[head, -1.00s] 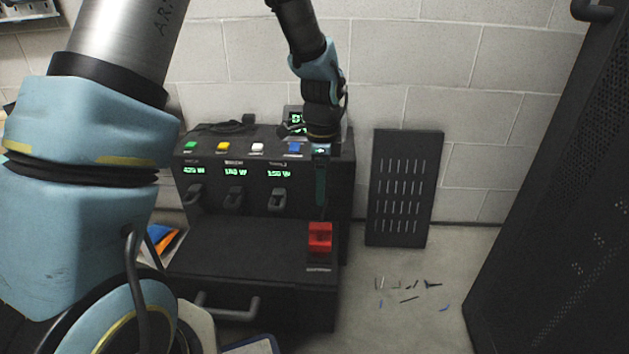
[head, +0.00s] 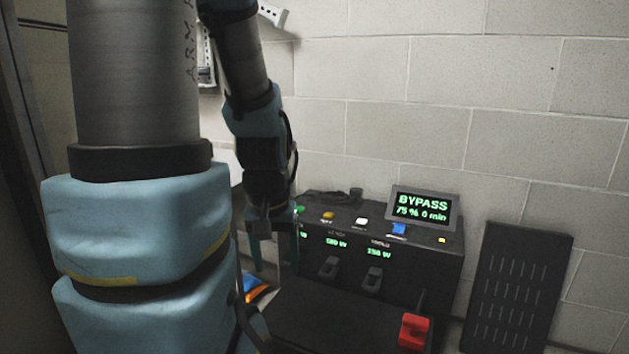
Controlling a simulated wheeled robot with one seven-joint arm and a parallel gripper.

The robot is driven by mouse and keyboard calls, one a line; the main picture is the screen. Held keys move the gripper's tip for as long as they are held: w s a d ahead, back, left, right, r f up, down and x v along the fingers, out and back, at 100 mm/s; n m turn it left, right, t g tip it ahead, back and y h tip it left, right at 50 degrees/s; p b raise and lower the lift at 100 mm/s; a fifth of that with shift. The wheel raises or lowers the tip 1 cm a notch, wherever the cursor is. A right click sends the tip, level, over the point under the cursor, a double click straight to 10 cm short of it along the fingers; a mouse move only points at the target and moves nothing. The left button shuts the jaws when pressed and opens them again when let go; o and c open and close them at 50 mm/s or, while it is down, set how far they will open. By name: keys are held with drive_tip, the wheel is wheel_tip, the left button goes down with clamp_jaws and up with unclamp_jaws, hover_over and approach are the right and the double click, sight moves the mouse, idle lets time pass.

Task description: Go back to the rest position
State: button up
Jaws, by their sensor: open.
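My gripper (head: 268,250) hangs at the end of my arm, left of the middle in the head view. Its teal fingers point down, apart and with nothing visible between them. It is in front of the left end of a black console (head: 440,262) and hides part of it. The console carries a green, a yellow, a white and a blue button (head: 399,229) along its top. Its tilted display (head: 422,207) reads "BYPASS 75 % 0 min". A red switch (head: 414,331) stands at the front right of the lower deck.
A black slotted panel (head: 517,288) leans against the pale block wall (head: 450,90) right of the console. An orange and blue item (head: 257,290) lies low beside the console's left side. A white bracket or rail (head: 207,55) is on the wall behind my arm.

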wheel_tip(320, 180, up, 37)
drive_tip(key=p, duration=3.5)
drive_tip(key=shift+w+d+p, duration=0.2)
drive_tip(key=shift+w+p, duration=0.05)
drive_tip(key=shift+p, duration=0.15)
drive_tip(key=shift+r, duration=0.1)
